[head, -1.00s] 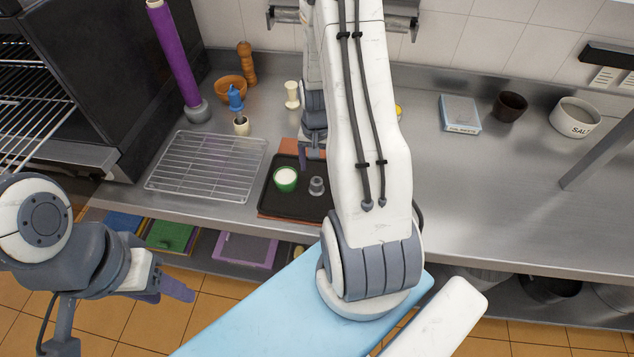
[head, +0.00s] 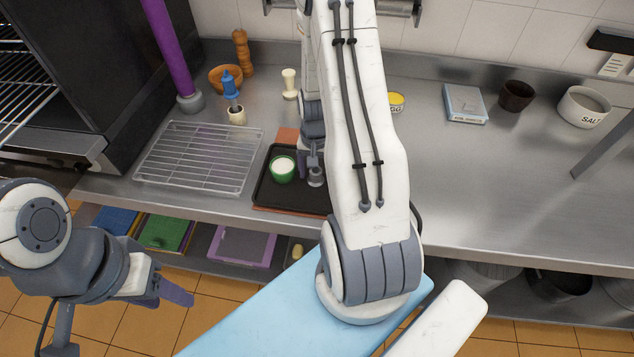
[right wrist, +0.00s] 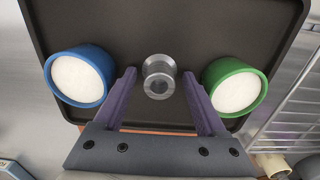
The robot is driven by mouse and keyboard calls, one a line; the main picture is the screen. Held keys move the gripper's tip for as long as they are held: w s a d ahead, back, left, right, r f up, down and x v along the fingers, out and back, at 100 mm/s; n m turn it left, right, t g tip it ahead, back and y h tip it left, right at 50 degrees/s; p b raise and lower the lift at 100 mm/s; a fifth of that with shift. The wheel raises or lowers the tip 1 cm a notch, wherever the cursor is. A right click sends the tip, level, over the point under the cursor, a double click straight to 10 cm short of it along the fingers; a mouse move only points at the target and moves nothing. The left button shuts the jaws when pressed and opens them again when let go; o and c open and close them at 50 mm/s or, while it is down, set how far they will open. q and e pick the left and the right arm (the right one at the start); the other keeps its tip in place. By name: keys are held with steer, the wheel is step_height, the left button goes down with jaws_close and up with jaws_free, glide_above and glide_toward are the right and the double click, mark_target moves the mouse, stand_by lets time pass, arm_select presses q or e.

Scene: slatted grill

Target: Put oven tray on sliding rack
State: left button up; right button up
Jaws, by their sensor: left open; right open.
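The black oven tray (head: 266,192) lies on the counter, partly hidden behind my right arm in the head view. On it stand a green cup with white contents (head: 283,169) and a small grey metal spool (head: 315,177). The right wrist view also shows the tray (right wrist: 160,25), the spool (right wrist: 158,78), the green cup (right wrist: 234,88) and a blue cup (right wrist: 78,78). My right gripper (right wrist: 158,84) is open over the tray, its fingertips on either side of the spool. My left gripper (head: 168,292) is open and empty in front of the counter. Wire racks (head: 22,100) show in the oven at the left edge.
A wire cooling rack (head: 198,158) lies on the counter left of the tray. A purple roll (head: 170,50), a wooden bowl (head: 226,79) and a pepper mill (head: 243,53) stand behind it. A scale (head: 464,103) and salt pot (head: 584,106) stand at the right. The right counter is mostly clear.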

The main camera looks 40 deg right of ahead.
jaws_close()
steer(key=shift+r, duration=0.15)
steer(key=shift+r+p, duration=0.85)
steer(key=shift+r, duration=0.05)
steer(key=shift+r, duration=0.1)
steer(key=shift+r+p, duration=1.9)
steer(key=shift+r, duration=0.25)
